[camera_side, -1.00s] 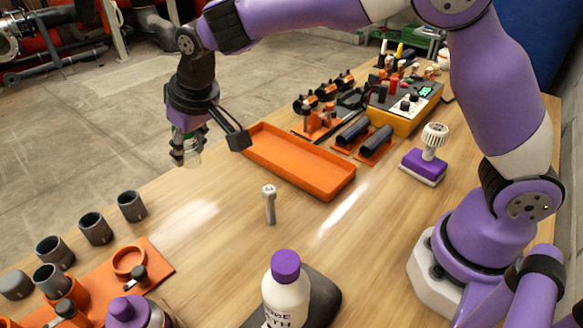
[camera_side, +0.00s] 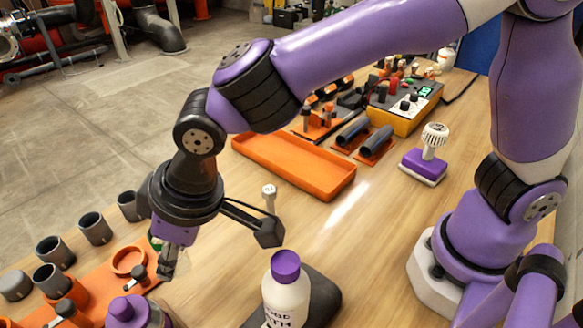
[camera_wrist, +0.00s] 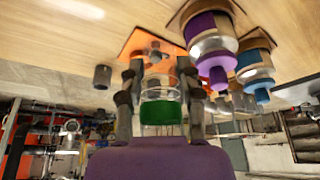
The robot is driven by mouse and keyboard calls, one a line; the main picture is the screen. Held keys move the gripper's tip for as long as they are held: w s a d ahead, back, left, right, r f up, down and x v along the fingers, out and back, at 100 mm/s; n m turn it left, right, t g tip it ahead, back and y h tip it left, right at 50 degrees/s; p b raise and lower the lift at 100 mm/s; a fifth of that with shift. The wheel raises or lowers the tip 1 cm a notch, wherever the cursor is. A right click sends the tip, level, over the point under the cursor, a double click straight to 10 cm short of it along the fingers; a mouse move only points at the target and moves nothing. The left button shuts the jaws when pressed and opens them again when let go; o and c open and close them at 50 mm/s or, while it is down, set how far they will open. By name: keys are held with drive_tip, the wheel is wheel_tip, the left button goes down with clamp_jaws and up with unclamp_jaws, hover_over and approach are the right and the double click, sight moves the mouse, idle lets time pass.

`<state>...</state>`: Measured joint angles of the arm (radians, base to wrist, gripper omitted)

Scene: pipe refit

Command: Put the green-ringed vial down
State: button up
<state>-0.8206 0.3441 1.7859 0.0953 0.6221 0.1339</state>
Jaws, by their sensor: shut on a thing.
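The green-ringed vial (camera_wrist: 160,108) is clear glass with a green band, seen between my fingers in the wrist view. My gripper (camera_wrist: 160,78) is shut on it. In the side view my gripper (camera_side: 172,262) holds the vial (camera_side: 183,262) at the left, in front of the orange plate's right edge. Most of the vial is hidden there by the fingers, and its height above the surface is hard to tell.
The orange plate (camera_side: 90,288) carries a raised orange ring (camera_side: 129,261). Grey cups (camera_side: 93,229) stand behind it. A purple-topped jar (camera_side: 127,309) and a white bottle (camera_side: 286,292) stand in front. An orange tray (camera_side: 300,178) lies behind. Purple-ringed (camera_wrist: 208,45) and blue-ringed vessels (camera_wrist: 257,75) show in the wrist view.

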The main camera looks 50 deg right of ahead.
drive_tip(key=w+f, duration=0.1)
drive_tip(key=w+d+f, duration=0.1)
drive_tip(key=w, duration=0.1)
drive_tip(key=w+d+f, duration=0.1)
drive_tip(key=w, duration=0.1)
drive_tip(key=shift+f, duration=2.15)
drive_tip(key=shift+f, duration=0.3)
drive_tip(key=o, duration=1.1)
drive_tip(key=shift+r, duration=0.1)
